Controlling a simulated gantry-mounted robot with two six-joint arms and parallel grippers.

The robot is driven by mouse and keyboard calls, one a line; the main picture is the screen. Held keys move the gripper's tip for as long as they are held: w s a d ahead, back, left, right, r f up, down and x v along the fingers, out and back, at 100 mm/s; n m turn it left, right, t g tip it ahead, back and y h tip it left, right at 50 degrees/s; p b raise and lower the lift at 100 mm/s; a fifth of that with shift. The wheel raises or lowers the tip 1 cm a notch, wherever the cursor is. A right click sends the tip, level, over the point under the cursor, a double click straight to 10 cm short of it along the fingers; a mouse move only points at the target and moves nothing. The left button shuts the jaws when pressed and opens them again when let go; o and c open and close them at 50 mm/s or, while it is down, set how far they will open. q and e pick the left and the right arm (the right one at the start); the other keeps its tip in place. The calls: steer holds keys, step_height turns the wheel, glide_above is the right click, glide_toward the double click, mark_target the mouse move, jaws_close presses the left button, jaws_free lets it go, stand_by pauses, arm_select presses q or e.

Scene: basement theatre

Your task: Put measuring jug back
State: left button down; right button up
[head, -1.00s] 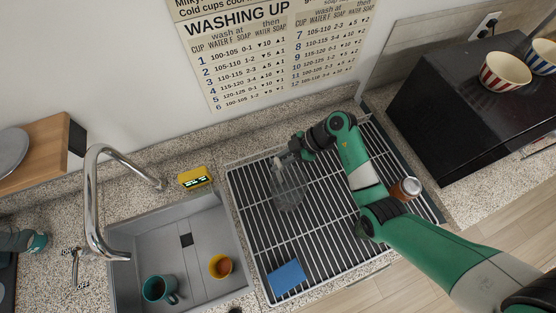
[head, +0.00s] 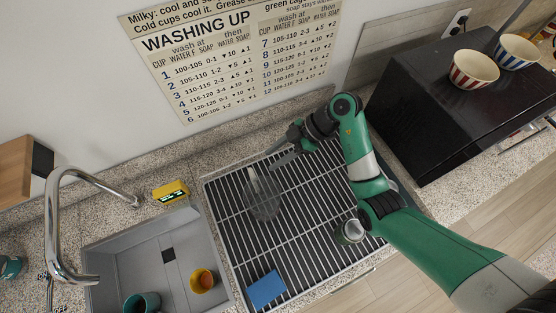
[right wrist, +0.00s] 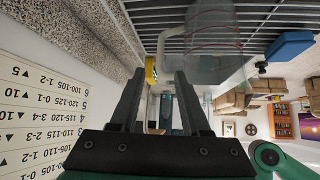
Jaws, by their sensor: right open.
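The measuring jug (head: 264,197) is clear and see-through and stands on the wire drying rack (head: 232,230). It also shows, with red marking lines, at the top of the right wrist view (right wrist: 212,40). My right gripper (head: 278,158) is open and empty, with its fingers above the rack at the jug's upper right in the head view. Its two fingers (right wrist: 158,82) are spread apart in the right wrist view, and the jug shows beyond them, clear of the gap. My left gripper is not in view.
A blue sponge (head: 267,289) lies at the rack's near left. A glass jar (head: 350,231) stands beside my right forearm. The sink (head: 150,255) holds an orange cup (head: 203,280) and a teal mug (head: 142,302). A black box (head: 440,105) stands at right.

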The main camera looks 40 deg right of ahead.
steer(key=shift+v, duration=1.1)
steer(key=shift+w+a+r, duration=0.1)
steer(key=shift+a, duration=0.05)
